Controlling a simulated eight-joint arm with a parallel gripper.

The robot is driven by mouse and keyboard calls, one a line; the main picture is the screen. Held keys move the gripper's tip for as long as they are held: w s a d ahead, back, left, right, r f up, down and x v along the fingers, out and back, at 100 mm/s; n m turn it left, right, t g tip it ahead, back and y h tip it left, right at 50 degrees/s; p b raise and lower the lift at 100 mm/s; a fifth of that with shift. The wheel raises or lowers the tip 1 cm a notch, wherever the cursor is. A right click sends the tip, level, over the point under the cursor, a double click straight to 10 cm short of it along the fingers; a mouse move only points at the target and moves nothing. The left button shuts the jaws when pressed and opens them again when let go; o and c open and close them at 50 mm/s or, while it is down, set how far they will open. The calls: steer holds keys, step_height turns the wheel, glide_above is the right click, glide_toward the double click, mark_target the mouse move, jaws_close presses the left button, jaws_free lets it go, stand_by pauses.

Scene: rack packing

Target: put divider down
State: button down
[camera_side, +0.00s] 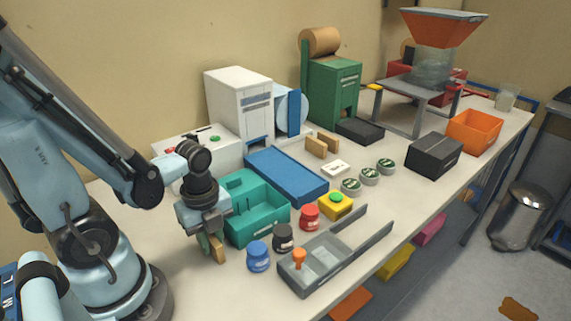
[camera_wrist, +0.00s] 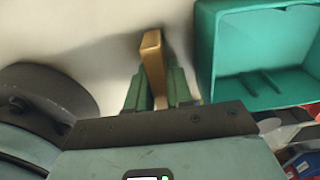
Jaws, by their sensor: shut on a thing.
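The divider (camera_wrist: 153,60) is a flat tan piece, seen edge-on in the wrist view between the green fingers of my gripper (camera_wrist: 155,92). In the side view the divider (camera_side: 219,249) stands upright below my gripper (camera_side: 210,243), close to the table top; I cannot tell whether it touches the surface. My gripper is shut on it. The teal rack (camera_side: 265,222) is just right of my gripper in the side view, and its open inside (camera_wrist: 265,60) shows at the right of the wrist view. Two more tan dividers (camera_side: 320,146) stand farther back on the table.
A blue jar (camera_side: 258,257), a black jar (camera_side: 283,238) and a red jar (camera_side: 309,216) stand near the rack. The table (camera_side: 190,290) is clear in front of my gripper.

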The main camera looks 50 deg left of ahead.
steer(key=shift+r, duration=0.15)
steer(key=shift+r, duration=1.9)
steer(key=s+d+r, duration=0.4)
steer(key=d+r, duration=0.3)
steer(key=d, duration=0.4)
steer(key=w+a, duration=1.2)
steer(key=w, duration=0.3)
steer(key=shift+w+a+f, duration=0.1)
steer(key=shift+f, duration=5.15)
steer(key=shift+f, duration=0.1)
